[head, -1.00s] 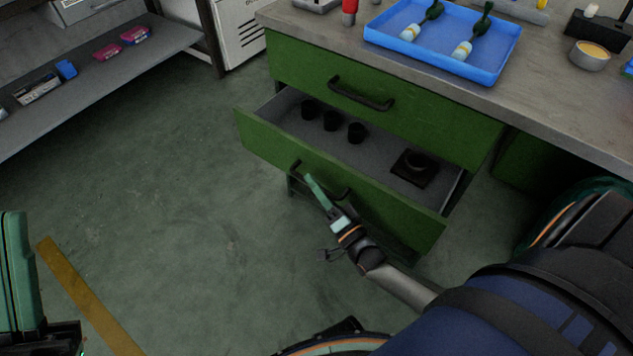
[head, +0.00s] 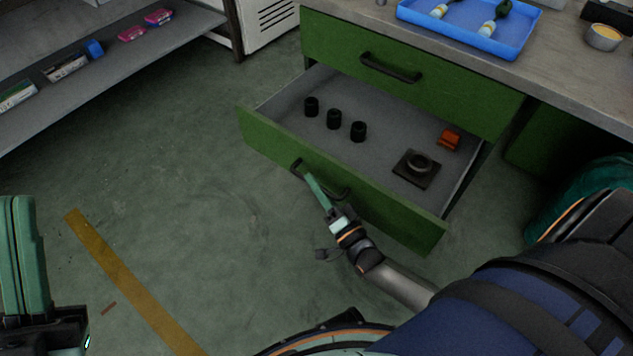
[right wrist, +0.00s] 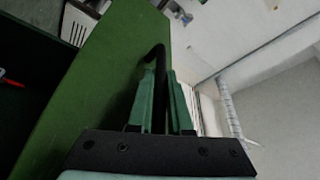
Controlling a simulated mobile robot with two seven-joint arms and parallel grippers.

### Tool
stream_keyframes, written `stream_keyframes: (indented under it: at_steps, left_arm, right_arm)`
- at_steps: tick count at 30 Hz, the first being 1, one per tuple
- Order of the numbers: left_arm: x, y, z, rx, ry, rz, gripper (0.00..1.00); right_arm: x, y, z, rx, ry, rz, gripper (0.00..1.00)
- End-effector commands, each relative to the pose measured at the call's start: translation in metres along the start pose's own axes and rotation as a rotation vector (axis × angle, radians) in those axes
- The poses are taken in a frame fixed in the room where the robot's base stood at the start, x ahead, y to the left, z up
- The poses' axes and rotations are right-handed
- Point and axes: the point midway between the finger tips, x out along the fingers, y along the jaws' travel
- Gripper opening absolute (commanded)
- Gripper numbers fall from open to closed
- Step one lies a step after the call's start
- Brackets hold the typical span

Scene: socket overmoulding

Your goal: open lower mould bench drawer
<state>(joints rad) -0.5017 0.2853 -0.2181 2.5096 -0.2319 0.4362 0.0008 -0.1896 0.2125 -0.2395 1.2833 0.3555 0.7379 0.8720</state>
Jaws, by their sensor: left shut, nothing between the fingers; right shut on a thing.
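The green lower drawer (head: 270,143) of the bench stands open, well pulled out under the closed upper drawer (head: 335,55). My right gripper (head: 312,182) is shut on the black handle (head: 297,166) on the lower drawer's front. In the right wrist view the handle (right wrist: 158,58) runs between the two green fingers (right wrist: 160,95), beside the green drawer front (right wrist: 115,75). Inside the drawer are three black cylinders (head: 334,119), a dark square block with a ring (head: 416,167) and an orange piece (head: 449,139).
The bench top (head: 560,85) carries a blue tray (head: 470,35) with bottles and a small round tin (head: 603,37). A grey shelf (head: 110,60) with small boxes stands at upper left. The floor (head: 180,190) left of the drawer is clear.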

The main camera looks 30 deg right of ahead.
Motion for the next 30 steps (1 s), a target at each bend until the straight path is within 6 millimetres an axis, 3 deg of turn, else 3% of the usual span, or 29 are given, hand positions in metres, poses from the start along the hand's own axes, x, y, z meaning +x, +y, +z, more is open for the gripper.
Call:
stream_keyframes:
  at_steps: [15,16,23,30]
  left_arm:
    - [0.0002,-0.0005,-0.0001,0.001,0.0,-0.002,0.0]
    - [0.0001,-0.0005,-0.0001,0.001,0.0,-0.002,0.0]
    - [0.0002,-0.0005,-0.0001,0.001,0.0,-0.002,0.0]
    - [0.0002,-0.0005,-0.0001,0.001,0.0,-0.002,0.0]
  right_arm:
    - [-0.0009,0.0004,0.0005,0.0,-0.001,0.001,0.0]
    - [-0.0009,0.0004,0.0005,0.0,-0.001,0.001,0.2]
    - [-0.0005,0.0002,0.0002,0.0,0.0,0.001,0.45]
    - [-0.0002,0.0,0.0001,0.0,0.0,0.0,0.47]
